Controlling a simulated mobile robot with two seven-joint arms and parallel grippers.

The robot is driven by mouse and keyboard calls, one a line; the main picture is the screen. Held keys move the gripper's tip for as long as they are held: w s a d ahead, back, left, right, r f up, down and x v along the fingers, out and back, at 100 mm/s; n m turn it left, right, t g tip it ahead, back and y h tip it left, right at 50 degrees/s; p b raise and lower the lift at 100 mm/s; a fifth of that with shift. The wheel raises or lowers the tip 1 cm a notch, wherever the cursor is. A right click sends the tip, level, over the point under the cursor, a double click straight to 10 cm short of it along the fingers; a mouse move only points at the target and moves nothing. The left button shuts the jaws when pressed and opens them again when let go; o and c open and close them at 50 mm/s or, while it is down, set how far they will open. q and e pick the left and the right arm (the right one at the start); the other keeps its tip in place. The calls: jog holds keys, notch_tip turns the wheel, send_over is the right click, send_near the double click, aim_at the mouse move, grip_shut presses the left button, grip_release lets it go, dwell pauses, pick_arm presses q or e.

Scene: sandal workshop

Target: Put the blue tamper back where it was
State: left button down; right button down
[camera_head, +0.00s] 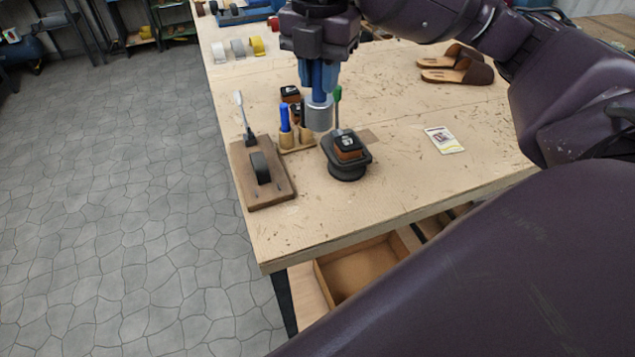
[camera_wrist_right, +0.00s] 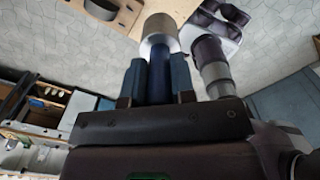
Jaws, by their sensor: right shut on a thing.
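The blue tamper has a blue handle and a silver cylindrical head (camera_head: 319,114). My right gripper (camera_head: 318,78) is shut on the blue handle and holds the tamper upright, head down, above the workbench. In the right wrist view, the blue tamper (camera_wrist_right: 159,45) stands between the gripper's two fingers (camera_wrist_right: 158,82). My left gripper is not in view.
A dark round stand (camera_head: 347,168) bears a black and brown block (camera_head: 348,145). A wooden board (camera_head: 279,189) with a black wheel lies left of it. A small packet (camera_head: 444,140) and brown sandals (camera_head: 459,70) lie to the right. The bench's front area (camera_head: 330,215) is clear.

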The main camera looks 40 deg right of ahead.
aim_at(320, 100)
notch_tip(320, 100, down, 19)
jog(key=shift+f, duration=0.1)
dwell(0.6)
jog(key=shift+f, duration=0.1)
jog(key=c, duration=1)
grip_release()
jog(key=shift+o, duration=0.2)
jog(key=shift+r, duration=0.3)
notch_tip(320, 100, up, 12)
jog(key=shift+f, duration=0.15)
